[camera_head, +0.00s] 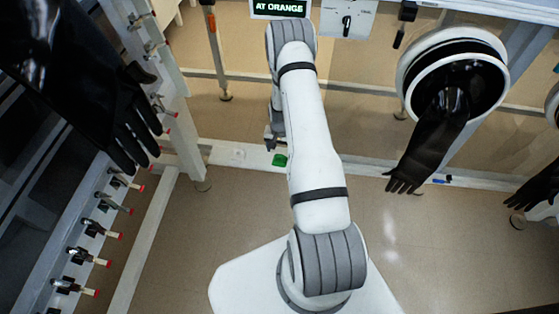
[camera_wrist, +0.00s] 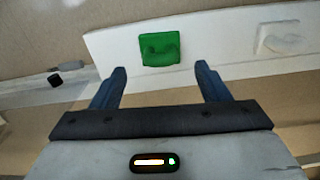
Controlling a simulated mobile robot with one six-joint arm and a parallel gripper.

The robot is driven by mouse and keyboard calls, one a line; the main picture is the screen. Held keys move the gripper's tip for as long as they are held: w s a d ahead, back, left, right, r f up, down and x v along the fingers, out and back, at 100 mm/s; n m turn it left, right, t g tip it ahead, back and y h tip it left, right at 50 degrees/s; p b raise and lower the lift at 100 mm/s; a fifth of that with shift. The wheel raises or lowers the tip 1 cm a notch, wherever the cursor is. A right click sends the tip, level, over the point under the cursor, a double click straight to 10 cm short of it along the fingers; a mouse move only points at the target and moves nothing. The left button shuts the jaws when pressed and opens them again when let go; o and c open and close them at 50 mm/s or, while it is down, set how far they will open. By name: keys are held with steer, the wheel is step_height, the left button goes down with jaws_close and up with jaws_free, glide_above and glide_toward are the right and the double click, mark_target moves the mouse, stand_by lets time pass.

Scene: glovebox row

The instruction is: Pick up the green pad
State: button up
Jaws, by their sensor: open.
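The pad and the fingers do not appear to touch.
A white pad-like piece (camera_wrist: 278,38) sits on the ledge (camera_wrist: 220,58) to the right. A black glove (camera_head: 430,140) hangs from a round port on the right. Another black glove (camera_head: 120,110) and a rack of red-tipped valves (camera_head: 90,255) stand at left. A sign (camera_head: 280,8) reads "AT ORANGE".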

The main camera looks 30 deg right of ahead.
mark_target(280, 155)
step_height(280, 155, down, 5)
steer(key=shift+f+b, duration=0.1)
steer(key=shift+b, duration=1)
steer(key=shift+w, duration=0.1)
steer(key=shift+c, duration=0.4)
steer(key=c, duration=1)
step_height(280, 155, up, 10)
steer(key=p, duration=0.3)
steer(key=shift+p, duration=0.3)
steer(key=shift+c, duration=0.3)
steer(key=o, duration=0.5)
steer(key=c, duration=0.3)
